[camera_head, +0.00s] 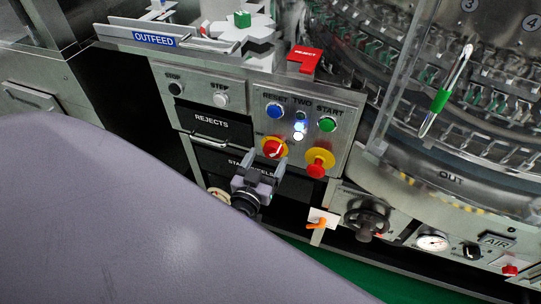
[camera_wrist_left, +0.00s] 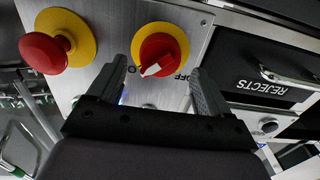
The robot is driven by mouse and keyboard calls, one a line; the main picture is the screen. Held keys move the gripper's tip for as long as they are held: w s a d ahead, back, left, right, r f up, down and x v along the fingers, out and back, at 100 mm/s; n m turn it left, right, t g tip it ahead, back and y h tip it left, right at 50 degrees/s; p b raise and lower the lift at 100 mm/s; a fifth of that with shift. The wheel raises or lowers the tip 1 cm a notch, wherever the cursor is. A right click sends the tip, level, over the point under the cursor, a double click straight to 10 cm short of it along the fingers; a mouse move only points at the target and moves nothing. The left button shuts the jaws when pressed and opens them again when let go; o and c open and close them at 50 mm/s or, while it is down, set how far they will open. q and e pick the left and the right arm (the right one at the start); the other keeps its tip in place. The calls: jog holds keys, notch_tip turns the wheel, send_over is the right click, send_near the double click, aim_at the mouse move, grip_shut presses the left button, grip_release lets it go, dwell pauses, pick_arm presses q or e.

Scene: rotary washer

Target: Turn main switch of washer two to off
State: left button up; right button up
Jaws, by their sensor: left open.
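The main switch (camera_head: 273,148) is a red knob on a yellow disc on the steel panel marked TWO. It also shows in the left wrist view (camera_wrist_left: 160,45), where its white pointer slants to the lower left, toward a partly hidden label, and away from the word OFF. My left gripper (camera_head: 260,167) is open and empty just below the switch in the head view. In the left wrist view its fingers (camera_wrist_left: 155,70) stand on either side of the knob's near edge, with no clear contact. My right gripper is not in view.
A red emergency button (camera_head: 317,168) on a yellow base sits right of the switch. RESET and START buttons (camera_head: 327,124) are above. The REJECTS drawer (camera_head: 215,125) with its handle is to the left. A black handwheel (camera_head: 366,219) projects lower right.

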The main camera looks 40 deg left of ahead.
aim_at(272, 152)
pick_arm(q)
jog(key=shift+x, duration=1.3)
jog(key=c, duration=1)
